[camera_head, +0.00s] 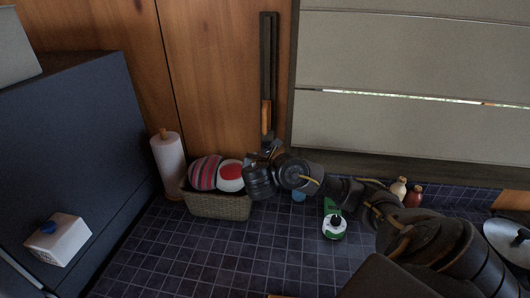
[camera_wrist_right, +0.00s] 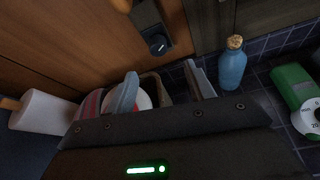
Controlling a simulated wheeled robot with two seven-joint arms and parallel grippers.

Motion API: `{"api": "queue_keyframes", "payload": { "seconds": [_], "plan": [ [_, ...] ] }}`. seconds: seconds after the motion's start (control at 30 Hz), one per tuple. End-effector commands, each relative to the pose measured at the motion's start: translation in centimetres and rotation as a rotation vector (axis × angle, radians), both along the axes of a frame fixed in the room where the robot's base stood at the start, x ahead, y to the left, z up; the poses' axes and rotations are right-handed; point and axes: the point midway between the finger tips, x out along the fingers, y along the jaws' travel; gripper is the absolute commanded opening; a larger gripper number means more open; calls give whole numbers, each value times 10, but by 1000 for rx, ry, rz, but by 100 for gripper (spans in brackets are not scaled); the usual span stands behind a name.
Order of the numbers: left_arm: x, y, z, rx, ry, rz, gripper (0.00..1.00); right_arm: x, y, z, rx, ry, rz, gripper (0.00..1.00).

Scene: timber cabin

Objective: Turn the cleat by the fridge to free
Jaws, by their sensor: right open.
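A dark upright plate (camera_head: 268,70) is fixed to the wooden wall, with an orange-brown piece (camera_head: 266,116) standing upright on its lower part; this looks like the cleat. My right gripper (camera_head: 264,150) is just below the plate in the head view. Its two fingers (camera_wrist_right: 161,86) are apart with nothing held between them. The dark blue cabinet at left (camera_head: 70,140) may be the fridge. My left gripper is out of view.
A wicker basket (camera_head: 218,206) with a striped ball and a red-and-white item stands below my right gripper. A paper roll (camera_head: 168,165) stands left of it. A blue bottle (camera_wrist_right: 232,68) and a green-and-white timer (camera_head: 334,228) are to the right. Tiled counter is clear in front.

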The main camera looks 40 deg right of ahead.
Motion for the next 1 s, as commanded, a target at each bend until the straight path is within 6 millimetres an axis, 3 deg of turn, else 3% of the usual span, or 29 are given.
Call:
{"api": "queue_keyframes", "payload": {
  "seconds": [0.2,0.4,0.57,1.0],
  "plan": [
    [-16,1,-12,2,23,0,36,26,-28,-16,-5,0,-4,53],
    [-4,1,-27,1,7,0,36,47,-54,-30,-2,-2,-6,53],
    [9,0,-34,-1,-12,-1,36,57,-63,-35,-1,0,-4,53],
    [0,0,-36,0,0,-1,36,62,-68,-36,1,0,-4,51]
  ]
}}
